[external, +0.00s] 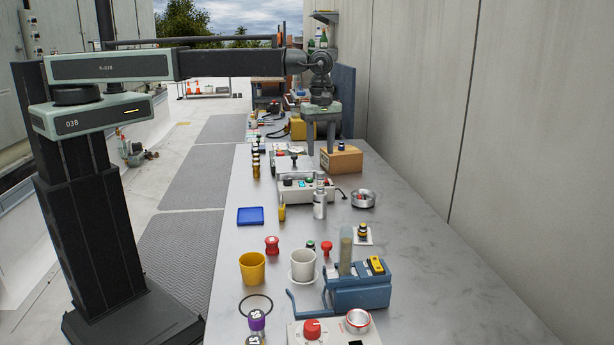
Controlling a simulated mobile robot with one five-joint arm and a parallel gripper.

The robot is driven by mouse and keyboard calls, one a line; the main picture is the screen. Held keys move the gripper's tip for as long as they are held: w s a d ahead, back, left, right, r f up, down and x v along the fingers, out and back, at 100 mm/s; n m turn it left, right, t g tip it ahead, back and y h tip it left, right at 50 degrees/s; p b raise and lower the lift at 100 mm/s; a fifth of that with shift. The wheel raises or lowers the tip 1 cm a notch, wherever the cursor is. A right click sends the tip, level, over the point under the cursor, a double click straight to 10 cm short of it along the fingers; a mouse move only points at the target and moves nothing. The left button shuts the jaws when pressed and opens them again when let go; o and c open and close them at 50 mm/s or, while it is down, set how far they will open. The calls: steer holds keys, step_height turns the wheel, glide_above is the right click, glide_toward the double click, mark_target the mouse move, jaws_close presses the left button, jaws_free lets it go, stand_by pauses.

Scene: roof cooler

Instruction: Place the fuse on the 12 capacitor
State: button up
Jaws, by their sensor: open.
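My gripper (321,148) points down over the far part of the metal bench. Its two fingers are apart, and I see nothing held between them. The fingers are beside a brown box (343,162), which has a small dark piece (341,147) on top. A silver cylinder (320,205), possibly a capacitor, stands upright nearer the camera, in front of a control box. Its marking is too small to read, so I cannot tell if it is the 12 capacitor. I cannot make out for certain which small item is the fuse.
The control box (294,190) has a cable, with a round metal dish (364,199) to its right. Nearer are a blue tray (250,216), yellow cup (253,268), white cup (303,262) and blue fixture (361,289). The bench's right side (430,265) is clear beside the wall.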

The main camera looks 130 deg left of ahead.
steer(key=shift+r, duration=0.15)
steer(key=s+d+m, duration=0.5)
steer(key=d+m, duration=0.4)
steer(key=d, duration=0.4)
steer(key=s+d+m, duration=0.6)
steer(key=d+m, duration=0.4)
steer(key=d, duration=0.4)
steer(key=s+d+m, duration=0.5)
steer(key=d+m, duration=0.5)
steer(key=d, duration=0.3)
steer(key=shift+s+d, duration=0.15)
steer(key=shift+d, duration=0.15)
